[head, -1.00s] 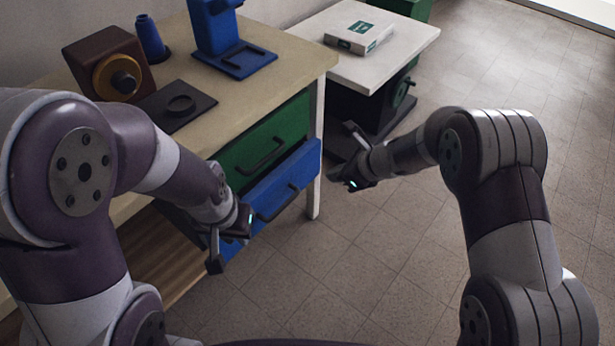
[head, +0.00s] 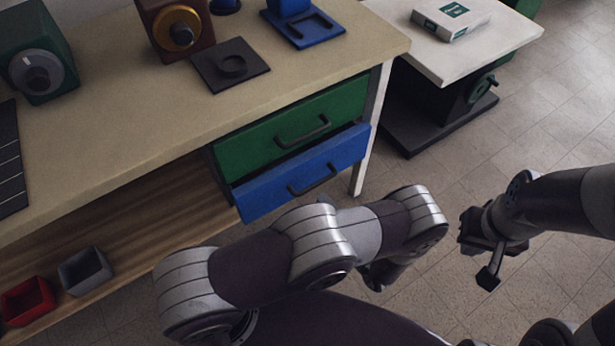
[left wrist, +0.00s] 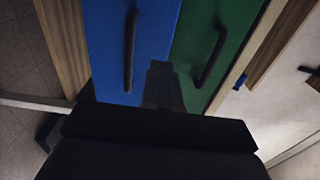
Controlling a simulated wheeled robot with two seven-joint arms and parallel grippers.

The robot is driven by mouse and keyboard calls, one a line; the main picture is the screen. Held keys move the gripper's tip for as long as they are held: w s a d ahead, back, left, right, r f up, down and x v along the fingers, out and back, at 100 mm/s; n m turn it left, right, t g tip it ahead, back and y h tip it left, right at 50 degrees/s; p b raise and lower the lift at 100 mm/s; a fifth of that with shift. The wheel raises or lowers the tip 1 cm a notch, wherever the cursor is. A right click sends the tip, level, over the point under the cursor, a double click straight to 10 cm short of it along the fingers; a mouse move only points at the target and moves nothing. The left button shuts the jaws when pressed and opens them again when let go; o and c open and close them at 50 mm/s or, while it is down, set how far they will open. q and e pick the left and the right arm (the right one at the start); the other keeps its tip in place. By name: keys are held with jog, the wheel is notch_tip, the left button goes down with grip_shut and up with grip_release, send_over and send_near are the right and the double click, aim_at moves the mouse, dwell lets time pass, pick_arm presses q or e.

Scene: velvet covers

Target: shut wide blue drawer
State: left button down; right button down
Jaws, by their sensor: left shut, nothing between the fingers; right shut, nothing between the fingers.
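The wide blue drawer (head: 300,176) is under the workbench, below a green drawer (head: 290,128). Its front stands out past the green one, with a dark gap above it, so it is partly open. Its dark bar handle (head: 312,181) is clear of both grippers. In the left wrist view the blue front (left wrist: 130,45) fills the left middle, with the green front beside it. My left gripper (left wrist: 163,82) shows there as a dark shut shape before the fronts; contact cannot be told. In the head view my left arm mostly hides it. My right gripper (head: 485,255) is shut and empty, away to the right.
The workbench top (head: 120,130) holds a dark plate (head: 230,66), a blue stand and machine-like blocks. Red (head: 28,300) and grey (head: 85,270) bins sit on the lower shelf. A white side table (head: 470,50) stands at the right. Floor is free in front of it.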

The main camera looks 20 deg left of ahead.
aim_at(300, 169)
pick_arm(q)
jog(key=x, duration=0.8)
jog(key=shift+w+a, duration=0.25)
jog(key=shift+a, duration=0.1)
jog(key=x, duration=0.5)
jog(key=shift+b, duration=0.4)
jog(key=shift+r, duration=0.15)
jog(key=shift+r, duration=0.1)
